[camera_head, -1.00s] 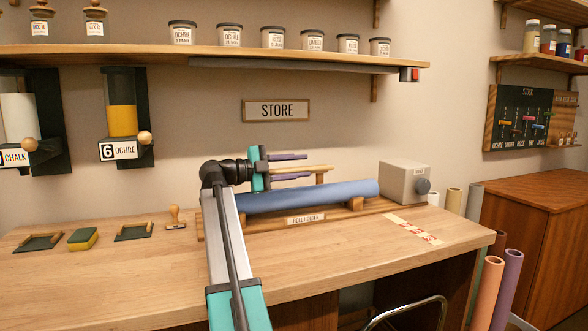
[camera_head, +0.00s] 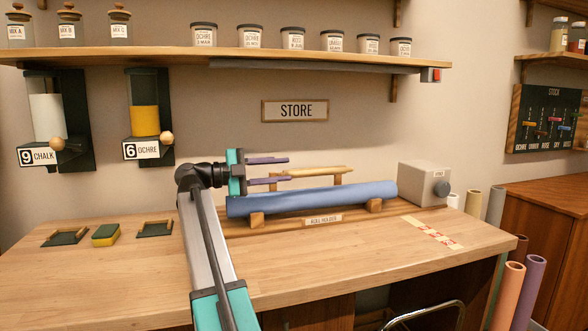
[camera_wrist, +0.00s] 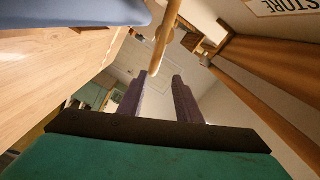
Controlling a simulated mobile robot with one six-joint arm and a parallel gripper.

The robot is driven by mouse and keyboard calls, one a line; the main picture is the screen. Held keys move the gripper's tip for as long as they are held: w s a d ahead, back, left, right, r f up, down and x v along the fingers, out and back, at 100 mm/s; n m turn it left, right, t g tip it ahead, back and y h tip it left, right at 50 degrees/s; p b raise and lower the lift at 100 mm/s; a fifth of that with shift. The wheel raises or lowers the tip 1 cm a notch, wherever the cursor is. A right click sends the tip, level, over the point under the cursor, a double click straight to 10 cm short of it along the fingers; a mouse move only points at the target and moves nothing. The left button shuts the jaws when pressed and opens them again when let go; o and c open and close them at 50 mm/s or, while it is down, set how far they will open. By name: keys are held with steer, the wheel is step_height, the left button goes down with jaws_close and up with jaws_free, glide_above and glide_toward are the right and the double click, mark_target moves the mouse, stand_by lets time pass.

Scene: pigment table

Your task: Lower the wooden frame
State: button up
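The wooden frame (camera_head: 318,171), a light wooden bar on short posts, stands behind the blue roll (camera_head: 310,198) on the roll holder. My gripper (camera_head: 290,168) is at the left end of the bar, its two purple fingers apart, one above and one below the bar's height. The fingers are open. In the wrist view the bar (camera_wrist: 163,40) comes down from the top, its end near the gap between my fingertips (camera_wrist: 160,80). I cannot tell whether the end lies between them; no finger visibly touches it. The roll hides the foot of the frame.
A grey box with a knob (camera_head: 425,184) stands right of the roll. The STORE sign (camera_head: 295,110) and a shelf of jars (camera_head: 250,55) are above. Two dark trays and a sponge (camera_head: 106,235) lie at the left. The front of the table (camera_head: 340,260) is clear.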

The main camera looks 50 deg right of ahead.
steer(key=shift+v, duration=1.15)
